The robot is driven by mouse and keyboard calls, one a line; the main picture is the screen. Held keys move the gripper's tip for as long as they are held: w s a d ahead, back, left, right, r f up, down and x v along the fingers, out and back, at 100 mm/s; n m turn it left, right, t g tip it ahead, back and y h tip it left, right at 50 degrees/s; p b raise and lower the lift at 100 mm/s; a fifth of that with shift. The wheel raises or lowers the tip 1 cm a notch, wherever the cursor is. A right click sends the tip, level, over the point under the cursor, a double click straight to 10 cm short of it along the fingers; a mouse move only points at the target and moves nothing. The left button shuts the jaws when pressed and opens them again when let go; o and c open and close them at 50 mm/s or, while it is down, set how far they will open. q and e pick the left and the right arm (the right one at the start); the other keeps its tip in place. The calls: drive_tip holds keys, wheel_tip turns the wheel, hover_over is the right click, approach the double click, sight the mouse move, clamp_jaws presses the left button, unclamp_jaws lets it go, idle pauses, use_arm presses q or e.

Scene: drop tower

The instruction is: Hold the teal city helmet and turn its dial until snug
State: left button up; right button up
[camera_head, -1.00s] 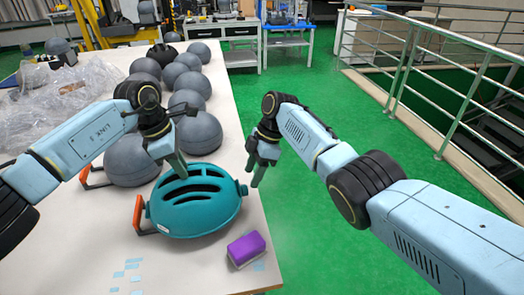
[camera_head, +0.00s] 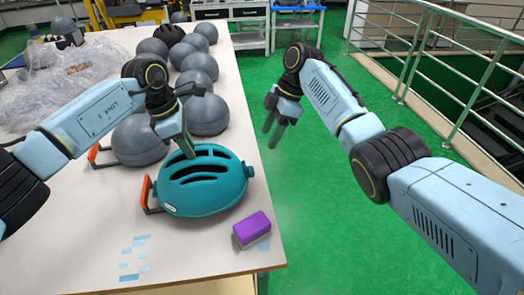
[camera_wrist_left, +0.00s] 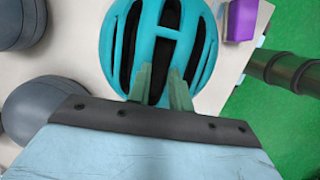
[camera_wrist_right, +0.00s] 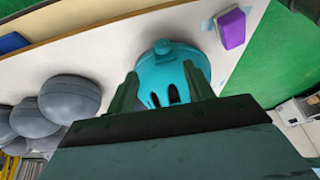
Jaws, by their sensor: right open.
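The teal helmet (camera_head: 203,185) lies on the table near its right edge, vents up, with a small teal knob (camera_head: 248,170) on its right side. It also shows in the left wrist view (camera_wrist_left: 205,60) and right wrist view (camera_wrist_right: 175,70). My left gripper (camera_head: 188,148) has its fingertips at the helmet's far upper side. In the left wrist view its fingers (camera_wrist_left: 163,88) show a narrow gap over the vented shell; whether they clamp it is unclear. My right gripper (camera_head: 276,130) is open and empty, apart from the helmet, in front of the green floor.
A purple block (camera_head: 252,229) lies at the table's right edge near the helmet. An orange-handled tool or bracket (camera_head: 147,193) is left of the helmet. Several grey domes (camera_head: 140,140) stand behind. Plastic wrap (camera_head: 75,75) covers the left. A railing (camera_head: 455,75) runs right.

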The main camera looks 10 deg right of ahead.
drive_tip(key=d+t, duration=0.1)
drive_tip(key=n+t, duration=0.1)
drive_tip(key=t, duration=0.2)
approach(251, 172)
drive_tip(key=x, duration=0.6)
drive_tip(key=d+x, duration=0.1)
drive_tip(key=x, duration=0.2)
drive_tip(key=shift+w+f, duration=0.15)
drive_tip(key=shift+w, duration=0.3)
drive_tip(key=c, duration=1)
drive_tip(key=shift+w+d+m+g, duration=0.1)
drive_tip(key=shift+w+m+g, duration=0.1)
drive_tip(key=shift+g, duration=0.7)
drive_tip(key=shift+w+d+m+g, duration=0.1)
drive_tip(key=shift+w+m+g, duration=0.15)
drive_tip(key=shift+g, duration=0.65)
drive_tip(key=shift+s+g, duration=0.15)
drive_tip(key=shift+g, duration=0.35)
drive_tip(key=o, duration=1)
drive_tip(key=shift+a, duration=0.1)
